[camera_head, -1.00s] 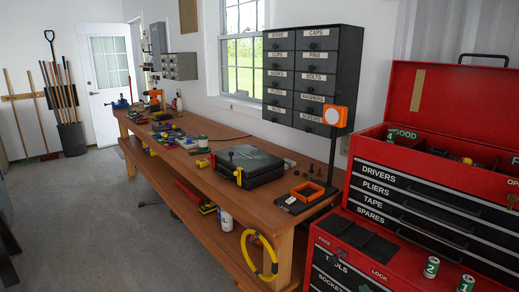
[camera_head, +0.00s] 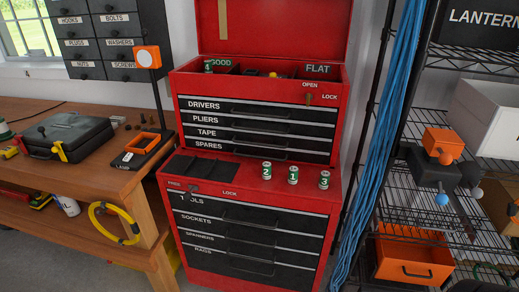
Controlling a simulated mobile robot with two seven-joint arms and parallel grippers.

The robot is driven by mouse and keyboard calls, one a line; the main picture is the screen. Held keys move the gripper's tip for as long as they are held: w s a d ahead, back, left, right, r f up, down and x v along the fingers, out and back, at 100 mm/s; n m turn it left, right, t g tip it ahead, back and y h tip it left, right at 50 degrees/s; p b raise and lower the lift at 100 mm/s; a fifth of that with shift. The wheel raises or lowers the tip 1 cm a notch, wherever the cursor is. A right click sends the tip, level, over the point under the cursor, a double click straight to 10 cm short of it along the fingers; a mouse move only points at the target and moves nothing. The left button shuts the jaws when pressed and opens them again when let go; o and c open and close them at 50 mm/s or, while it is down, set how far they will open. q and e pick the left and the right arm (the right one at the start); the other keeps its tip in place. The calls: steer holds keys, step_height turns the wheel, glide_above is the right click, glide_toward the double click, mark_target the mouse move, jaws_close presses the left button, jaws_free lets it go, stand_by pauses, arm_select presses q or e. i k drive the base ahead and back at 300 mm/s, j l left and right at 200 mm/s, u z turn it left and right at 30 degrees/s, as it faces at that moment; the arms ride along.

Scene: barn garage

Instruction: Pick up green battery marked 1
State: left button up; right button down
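The green battery marked 1 (camera_head: 293,175) stands upright on the top ledge of the red lower tool chest (camera_head: 240,186). Another green battery (camera_head: 208,67) stands in the compartment labelled GOOD in the upper chest. Neither of my grippers is in view.
The upper red chest (camera_head: 260,83) rises behind the batteries, its lid open. A dark pad (camera_head: 197,167) lies left on the ledge. A wooden workbench (camera_head: 95,185) stands at the left. Blue cable (camera_head: 385,110) and a wire shelf with an orange bin (camera_head: 412,260) are at the right.

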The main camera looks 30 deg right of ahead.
mark_target(293, 172)
steer(key=z, duration=1.35)
